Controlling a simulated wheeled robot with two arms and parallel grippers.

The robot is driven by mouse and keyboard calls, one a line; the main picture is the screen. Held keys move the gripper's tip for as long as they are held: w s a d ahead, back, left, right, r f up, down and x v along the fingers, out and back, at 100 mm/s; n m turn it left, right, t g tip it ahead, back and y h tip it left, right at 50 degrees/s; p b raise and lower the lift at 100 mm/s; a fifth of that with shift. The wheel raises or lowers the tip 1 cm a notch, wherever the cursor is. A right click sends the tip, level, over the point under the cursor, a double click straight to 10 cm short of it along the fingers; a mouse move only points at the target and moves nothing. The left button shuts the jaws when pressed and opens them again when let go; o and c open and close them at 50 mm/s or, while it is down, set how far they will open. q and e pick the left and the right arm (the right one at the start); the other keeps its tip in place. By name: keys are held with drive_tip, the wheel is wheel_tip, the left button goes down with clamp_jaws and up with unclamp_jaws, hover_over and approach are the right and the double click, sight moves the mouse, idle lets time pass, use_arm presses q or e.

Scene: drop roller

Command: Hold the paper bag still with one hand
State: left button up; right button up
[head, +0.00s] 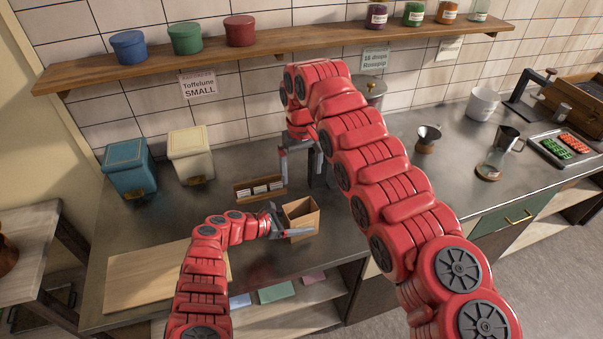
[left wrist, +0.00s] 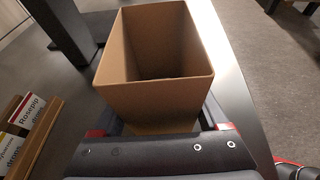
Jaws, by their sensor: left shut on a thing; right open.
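The open-topped brown paper bag (head: 303,222) stands upright near the front edge of the counter. My left gripper (head: 288,224) is shut on it, with one finger showing along its front side. In the left wrist view the bag (left wrist: 155,92) fills the middle; its mouth is open and I see no contents. My right gripper (head: 302,165) is open behind the bag, apart from it, pointing down near a dark stand. My right arm crosses in front and hides part of that area.
A wooden box of labelled cards (head: 260,190) sits just behind-left of the bag; its cards (left wrist: 28,115) also show in the left wrist view. A wooden board (head: 150,275) lies left. Blue (head: 130,168) and cream (head: 190,153) bins stand at the back left.

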use_arm(q)
drive_tip(key=o, duration=1.2)
drive_tip(key=shift+s+a+r, duration=0.1)
drive_tip(key=shift+s+a, duration=0.05)
drive_tip(key=shift+a, duration=0.35)
drive_tip(key=v, duration=1.1)
